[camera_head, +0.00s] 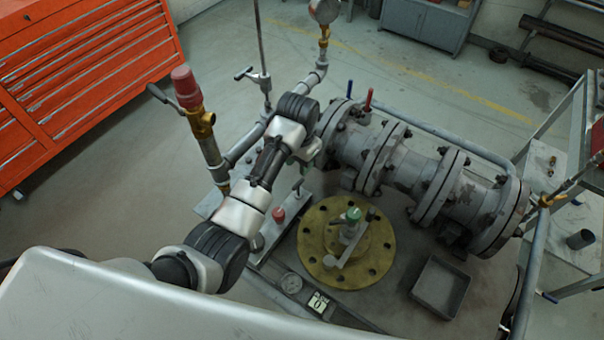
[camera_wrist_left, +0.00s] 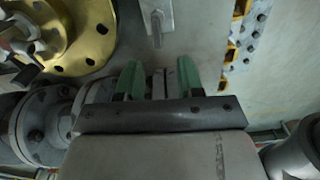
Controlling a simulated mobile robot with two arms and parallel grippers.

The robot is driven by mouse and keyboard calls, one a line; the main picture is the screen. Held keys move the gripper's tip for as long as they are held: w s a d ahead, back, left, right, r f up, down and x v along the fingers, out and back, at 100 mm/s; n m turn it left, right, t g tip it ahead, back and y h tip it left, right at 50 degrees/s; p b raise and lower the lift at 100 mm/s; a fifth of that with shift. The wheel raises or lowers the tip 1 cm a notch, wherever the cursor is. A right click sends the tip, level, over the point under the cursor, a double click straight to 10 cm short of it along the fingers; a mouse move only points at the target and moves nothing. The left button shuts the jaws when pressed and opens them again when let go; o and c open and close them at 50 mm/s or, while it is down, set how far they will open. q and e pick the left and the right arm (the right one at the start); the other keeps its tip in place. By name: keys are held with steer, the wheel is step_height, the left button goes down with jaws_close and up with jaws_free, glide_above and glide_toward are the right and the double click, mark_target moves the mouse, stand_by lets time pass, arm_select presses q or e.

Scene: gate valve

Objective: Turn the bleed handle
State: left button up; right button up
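My left gripper (camera_head: 303,160) hangs beside the left end of the grey flanged pipe and valve body (camera_head: 350,145), mostly hidden by its own wrist in the head view. In the left wrist view its two green fingertips (camera_wrist_left: 159,80) stand apart. A narrow pale strip shows between them; I cannot tell whether it lies between the fingers or behind them. A red lever (camera_head: 368,99) and a blue lever (camera_head: 349,88) stand up behind the flanges. Which part is the bleed handle I cannot tell. My right gripper is not in view.
A brass flange (camera_head: 312,235) with a green-topped fitting lies right of my arm; it also shows in the left wrist view (camera_wrist_left: 93,50). A red-capped brass valve (camera_head: 190,100) stands left of my arm. An empty grey tray (camera_head: 440,287) sits at lower right.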

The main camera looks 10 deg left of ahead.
mark_target(298, 183)
arm_select(q)
steer(key=shift+f, duration=0.25)
steer(key=f, duration=0.2)
steer(key=s+f, duration=0.1)
steer(key=f, duration=0.2)
steer(key=shift+f, duration=0.2)
step_height(298, 183, down, 4)
steer(key=shift+w+r, duration=0.15)
steer(key=shift+r, duration=0.05)
steer(key=shift+f, duration=0.3)
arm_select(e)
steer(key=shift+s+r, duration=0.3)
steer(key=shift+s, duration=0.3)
arm_select(q)
steer(key=shift+c, duration=0.3)
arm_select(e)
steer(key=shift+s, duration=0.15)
arm_select(q)
jaws_close()
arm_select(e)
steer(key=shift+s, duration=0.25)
